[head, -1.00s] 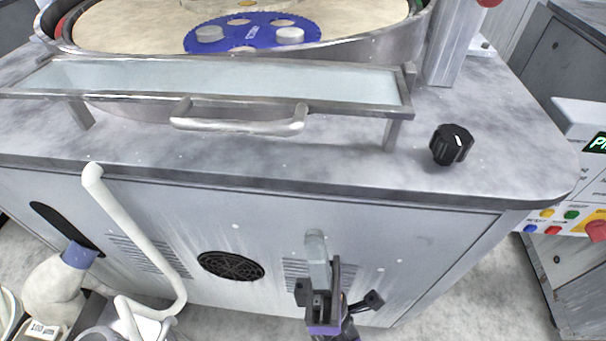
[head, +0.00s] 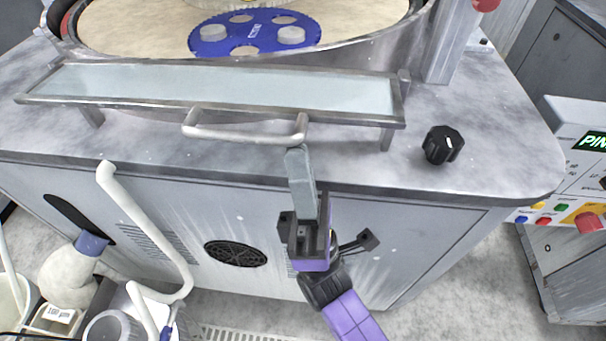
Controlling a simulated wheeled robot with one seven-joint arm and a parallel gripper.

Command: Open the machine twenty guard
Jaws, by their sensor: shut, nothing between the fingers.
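The guard (head: 240,92) is a long clear panel in a metal frame, standing on short posts along the front of the machine top, before the round platen. Its silver bar handle (head: 245,134) runs along its front edge. My gripper (head: 298,152) is shut and empty, its fingertips just below the right end of the handle. They overlap or nearly meet the handle in the picture; I cannot tell whether they touch. The machine's number is not visible.
A black knob (head: 443,145) stands on the machine top to the right. A blue carrier disc (head: 254,34) lies on the platen. A control panel (head: 585,165) is at the far right. A white bent pipe (head: 150,235) and bottle (head: 70,275) are at the lower left.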

